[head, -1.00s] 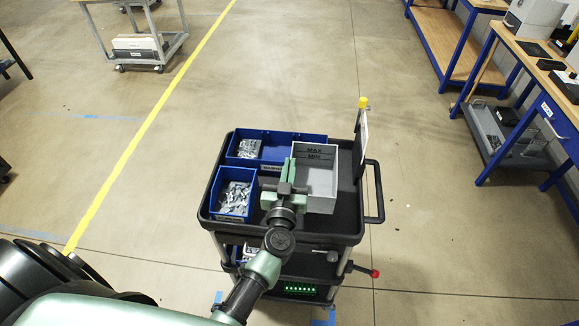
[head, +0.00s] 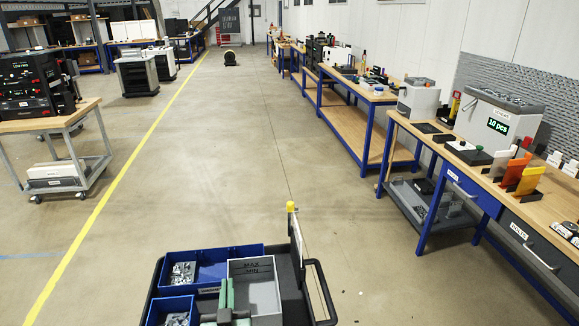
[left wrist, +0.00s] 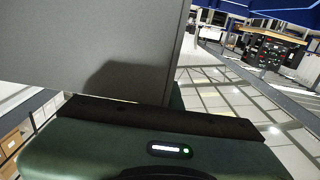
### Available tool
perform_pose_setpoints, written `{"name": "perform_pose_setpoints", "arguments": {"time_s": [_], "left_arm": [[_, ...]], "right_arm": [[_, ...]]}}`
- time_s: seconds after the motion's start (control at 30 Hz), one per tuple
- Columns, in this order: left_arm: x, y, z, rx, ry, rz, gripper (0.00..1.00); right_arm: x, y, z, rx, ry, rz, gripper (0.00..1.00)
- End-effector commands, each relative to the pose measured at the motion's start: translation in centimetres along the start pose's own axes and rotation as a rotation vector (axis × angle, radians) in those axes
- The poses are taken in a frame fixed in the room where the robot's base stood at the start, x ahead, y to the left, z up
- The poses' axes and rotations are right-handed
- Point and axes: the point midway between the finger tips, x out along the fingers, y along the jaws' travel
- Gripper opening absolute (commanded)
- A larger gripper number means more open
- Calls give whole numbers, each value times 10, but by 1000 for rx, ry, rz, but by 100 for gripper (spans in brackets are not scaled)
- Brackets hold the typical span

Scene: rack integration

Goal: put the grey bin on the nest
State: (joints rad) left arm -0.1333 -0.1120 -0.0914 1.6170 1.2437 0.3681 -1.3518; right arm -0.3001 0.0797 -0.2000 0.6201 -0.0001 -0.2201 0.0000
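The grey bin (head: 262,297), marked MAX and MIN inside, stands at the right of the dark cart's top. My left gripper (head: 227,292) is at the bin's left wall, with its two green fingers close together and seemingly clamped on that wall. In the left wrist view the grey bin's wall (left wrist: 90,45) fills the upper left, right against the gripper. I cannot tell which thing is the nest. My right gripper is not in view.
Blue bins (head: 210,268) with metal parts share the cart (head: 292,285). A post with a yellow top (head: 291,207) rises beside the grey bin. Right stands a workbench (head: 455,152) with a 10 pcs counter (head: 497,125) and dark mats.

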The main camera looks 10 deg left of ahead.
Motion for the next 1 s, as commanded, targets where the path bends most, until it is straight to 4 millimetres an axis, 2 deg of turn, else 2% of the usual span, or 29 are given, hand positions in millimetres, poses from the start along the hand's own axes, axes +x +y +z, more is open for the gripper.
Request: {"name": "perform_pose_setpoints", "arguments": {"time_s": [0.17, 0.3, 0.5, 0.6, 0.77, 1.0], "left_arm": [[-41, -4, 23, -11, -1, 52, 0], [-94, -11, 33, -17, 0, 124, 0], [-156, -19, 25, -13, 0, 215, 0], [-176, -22, 16, -7, 0, 245, 0], [-191, -24, 6, 1, -1, 271, 0], [-193, -24, 2, 1, 1, 275, 0]], "right_arm": [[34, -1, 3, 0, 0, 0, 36], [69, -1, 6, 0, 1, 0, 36], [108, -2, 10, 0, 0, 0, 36], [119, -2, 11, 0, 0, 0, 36], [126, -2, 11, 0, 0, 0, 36], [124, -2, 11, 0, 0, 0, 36]]}}
